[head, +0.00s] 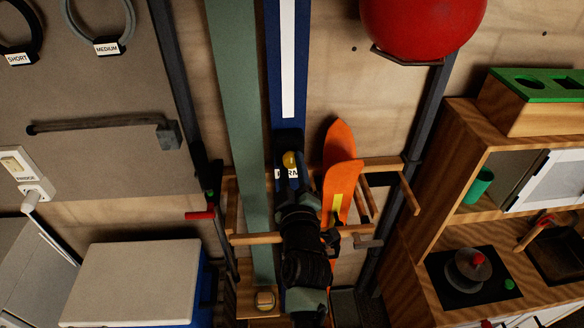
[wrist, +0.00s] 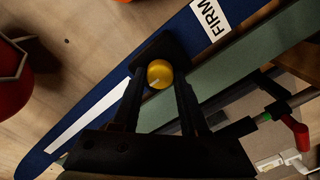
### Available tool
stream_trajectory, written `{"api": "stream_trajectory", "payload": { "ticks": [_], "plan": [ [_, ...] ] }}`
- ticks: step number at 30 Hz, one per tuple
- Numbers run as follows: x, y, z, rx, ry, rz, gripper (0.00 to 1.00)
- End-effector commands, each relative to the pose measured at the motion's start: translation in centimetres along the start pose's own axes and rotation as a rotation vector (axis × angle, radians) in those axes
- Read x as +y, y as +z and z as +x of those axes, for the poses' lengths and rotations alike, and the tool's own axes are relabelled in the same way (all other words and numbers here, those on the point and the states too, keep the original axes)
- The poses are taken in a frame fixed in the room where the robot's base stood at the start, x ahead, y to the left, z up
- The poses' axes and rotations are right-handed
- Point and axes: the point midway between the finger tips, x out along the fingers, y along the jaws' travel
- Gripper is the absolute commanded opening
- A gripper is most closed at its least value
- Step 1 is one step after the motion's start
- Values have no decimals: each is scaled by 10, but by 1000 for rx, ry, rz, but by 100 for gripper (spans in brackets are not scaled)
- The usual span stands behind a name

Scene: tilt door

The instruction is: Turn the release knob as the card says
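A round yellow knob (head: 290,160) with a pale pointer mark sits on a black mount (head: 289,140) on a tall blue board (head: 270,65). The knob also shows in the wrist view (wrist: 159,74). A white label (wrist: 209,18) on the blue board reads FIRM; my gripper partly hides it in the head view. My gripper (wrist: 158,86) is open, with one finger on each side of the knob. A small gap seems to show between knob and fingers; contact cannot be told. No card giving a turn is readable.
A green board (head: 238,120) stands left of the blue one and an orange board (head: 340,165) right. A wooden rail (head: 257,239) crosses low in front. A red ball (head: 422,25) hangs upper right. A white-lidded cooler (head: 135,280) and a toy kitchen (head: 440,215) flank the area.

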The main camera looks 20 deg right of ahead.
Motion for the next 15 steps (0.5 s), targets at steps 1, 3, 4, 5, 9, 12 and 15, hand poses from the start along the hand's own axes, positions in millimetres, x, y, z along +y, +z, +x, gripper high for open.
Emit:
{"api": "stream_trajectory", "payload": {
  "ticks": [1,3,4,5,9,12,15],
  "plan": [
    [0,0,0,0,0,0,23],
    [0,0,0,0,0,0,10],
    [0,0,0,0,0,0,5],
    [0,0,0,0,1,0,0],
    [0,0,0,0,1,1,0],
    [0,0,0,0,1,9,0],
    [0,0,0,0,1,29,0]
  ]
}}
